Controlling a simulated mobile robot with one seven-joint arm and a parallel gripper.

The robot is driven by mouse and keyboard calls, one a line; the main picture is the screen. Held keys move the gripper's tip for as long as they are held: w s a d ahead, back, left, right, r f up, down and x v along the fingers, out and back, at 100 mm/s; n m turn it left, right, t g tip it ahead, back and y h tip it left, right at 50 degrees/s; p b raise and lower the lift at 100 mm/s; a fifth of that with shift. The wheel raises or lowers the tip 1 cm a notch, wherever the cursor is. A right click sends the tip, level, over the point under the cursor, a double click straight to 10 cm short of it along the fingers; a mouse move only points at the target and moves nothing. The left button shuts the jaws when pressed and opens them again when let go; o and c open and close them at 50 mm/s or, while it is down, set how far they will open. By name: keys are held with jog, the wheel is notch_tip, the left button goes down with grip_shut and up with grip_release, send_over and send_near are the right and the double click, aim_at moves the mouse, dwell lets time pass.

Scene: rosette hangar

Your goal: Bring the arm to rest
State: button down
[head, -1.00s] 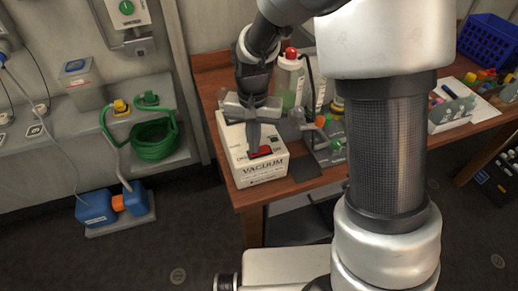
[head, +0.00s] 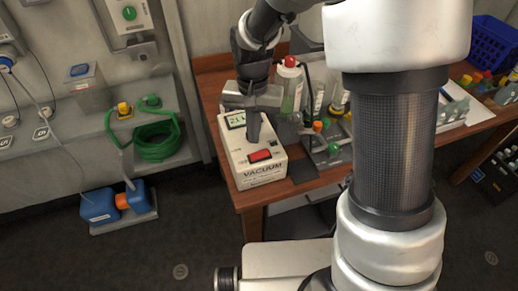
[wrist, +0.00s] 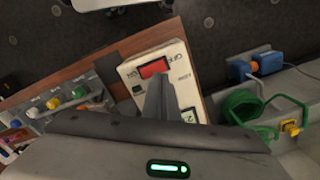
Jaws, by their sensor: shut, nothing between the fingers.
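My gripper (head: 254,138) is shut and empty, pointing down over the vacuum controller box, with its fingertips close above the top face. In the wrist view the shut fingers (wrist: 155,90) also lie over this box, beside its red switch. The white vacuum box (head: 262,178) stands at the front left corner of the wooden table. Its display shows digits, partly hidden by my gripper, and its red switch (head: 260,156) is in plain view. Whether the fingertips touch the box, I cannot tell.
A red-capped bottle (head: 289,88) stands just behind the box. A rack with coloured knobs (head: 327,140) is close on the right. A green hose coil (head: 157,140) and a blue pump (head: 101,205) are at the left. A blue basket (head: 492,42) stands at the far right.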

jog(key=shift+r, duration=0.35)
